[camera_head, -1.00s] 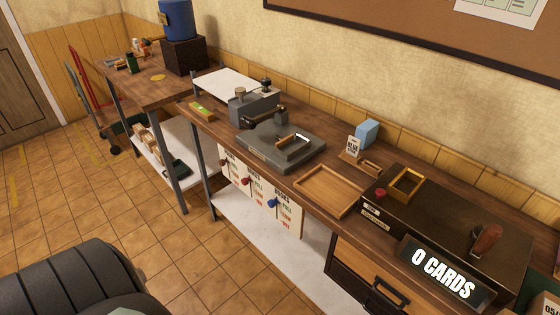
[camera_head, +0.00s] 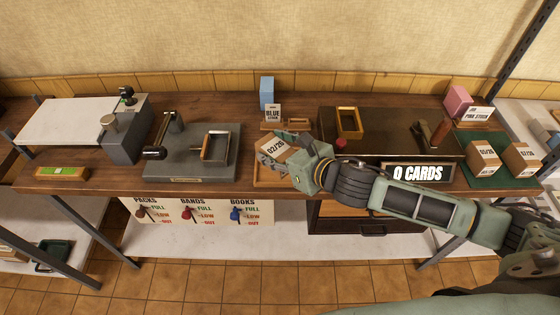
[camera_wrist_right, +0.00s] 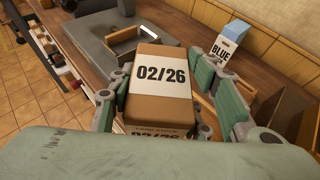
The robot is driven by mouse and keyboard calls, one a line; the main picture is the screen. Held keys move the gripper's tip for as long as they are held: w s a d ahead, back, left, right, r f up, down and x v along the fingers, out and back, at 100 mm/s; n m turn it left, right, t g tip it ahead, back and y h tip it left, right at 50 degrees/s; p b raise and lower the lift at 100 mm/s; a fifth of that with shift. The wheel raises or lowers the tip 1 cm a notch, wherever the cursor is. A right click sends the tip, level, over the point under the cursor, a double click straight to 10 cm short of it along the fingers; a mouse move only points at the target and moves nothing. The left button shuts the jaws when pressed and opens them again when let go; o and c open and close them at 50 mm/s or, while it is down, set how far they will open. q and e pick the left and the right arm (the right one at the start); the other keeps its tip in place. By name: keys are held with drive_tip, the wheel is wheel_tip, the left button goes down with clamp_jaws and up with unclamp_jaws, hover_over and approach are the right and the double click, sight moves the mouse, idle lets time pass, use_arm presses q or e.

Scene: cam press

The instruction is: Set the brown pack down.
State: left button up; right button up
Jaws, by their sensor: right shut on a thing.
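The brown pack (camera_head: 274,147) has a white band printed 02/26. My right gripper (camera_head: 288,152) is shut on it; the wrist view shows the pack (camera_wrist_right: 160,100) between the two green fingers of the gripper (camera_wrist_right: 170,100). In the head view the pack is tilted and covers much of the shallow wooden tray (camera_head: 262,178) on the bench. I cannot tell whether the pack touches the tray. My left gripper is not in view.
Left of the tray stands a grey press base (camera_head: 190,165) with a metal frame. Behind are a blue carton (camera_head: 267,90) and a BLUE STOCK card (camera_head: 273,114). To the right are a dark box (camera_head: 385,130) and more brown packs (camera_head: 483,160) on a green mat.

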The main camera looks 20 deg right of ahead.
drive_tip(key=w+d+r, duration=0.2)
drive_tip(key=w+d, duration=0.2)
wheel_tip(320, 180, down, 5)
drive_tip(key=shift+f+p, duration=0.1)
drive_tip(key=shift+p, duration=0.5)
drive_tip(key=shift+f+y, duration=0.3)
wheel_tip(320, 180, down, 3)
drive_tip(key=shift+f, duration=0.5)
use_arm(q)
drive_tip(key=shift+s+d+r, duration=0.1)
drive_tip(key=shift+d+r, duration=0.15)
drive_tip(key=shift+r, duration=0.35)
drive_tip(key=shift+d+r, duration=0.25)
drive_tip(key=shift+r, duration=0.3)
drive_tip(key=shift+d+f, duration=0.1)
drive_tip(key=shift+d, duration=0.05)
use_arm(e)
drive_tip(key=shift+f, duration=0.1)
drive_tip(key=o, duration=1.4)
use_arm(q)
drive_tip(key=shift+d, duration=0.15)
